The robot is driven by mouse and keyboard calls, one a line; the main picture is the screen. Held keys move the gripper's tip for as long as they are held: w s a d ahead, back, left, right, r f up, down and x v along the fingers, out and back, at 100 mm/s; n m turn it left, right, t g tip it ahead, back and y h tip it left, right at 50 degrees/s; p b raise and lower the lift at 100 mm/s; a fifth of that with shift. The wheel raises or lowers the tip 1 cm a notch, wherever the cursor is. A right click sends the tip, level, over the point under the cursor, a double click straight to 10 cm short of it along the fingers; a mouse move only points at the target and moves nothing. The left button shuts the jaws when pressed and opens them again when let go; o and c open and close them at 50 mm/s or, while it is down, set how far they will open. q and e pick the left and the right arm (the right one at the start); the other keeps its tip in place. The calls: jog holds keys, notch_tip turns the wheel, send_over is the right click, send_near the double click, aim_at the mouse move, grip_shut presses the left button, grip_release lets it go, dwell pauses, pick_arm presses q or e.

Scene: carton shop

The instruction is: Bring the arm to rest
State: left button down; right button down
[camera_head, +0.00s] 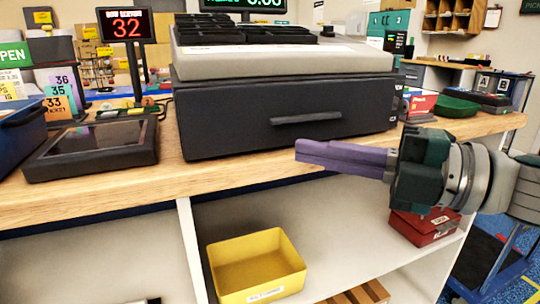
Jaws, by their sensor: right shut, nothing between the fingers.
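My right gripper (300,151) comes in from the right with its purple fingers together. It holds nothing and points left in front of the drawer face of a dark cash register (285,122). The fingers hide a little of the counter's front edge; I cannot tell whether they touch anything. My right arm (500,183) stretches out level from the right edge of the picture. My left gripper is not in view.
The register stands on a wooden counter (100,193). A dark flat tray with a clear top (95,147) and a blue bin (22,138) are at left. On the shelf below are a yellow bin (257,262) and a red box (424,228).

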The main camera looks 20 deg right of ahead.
jog(key=s+d+r+m+t+h+p, duration=0.25)
jog(key=d+r+m+h+p, duration=0.35)
jog(key=m+h+p, duration=0.9)
jog(key=s+a+r+m+g+y+p, duration=0.1)
jog(key=s+a+r+m+g+p, duration=0.2)
jog(key=s+m+g+p, duration=0.5)
jog(key=s+a+r+m+g+y+p, duration=0.1)
jog(key=s+a+r+m+g+p, duration=0.15)
jog(key=s, duration=1.05)
notch_tip(320, 180, up, 34)
jog(key=p, duration=3.5)
jog(key=shift+w+d+r+g+p, duration=0.2)
jog(key=shift+w+d+g+p, duration=0.1)
jog(key=shift+w+d, duration=0.1)
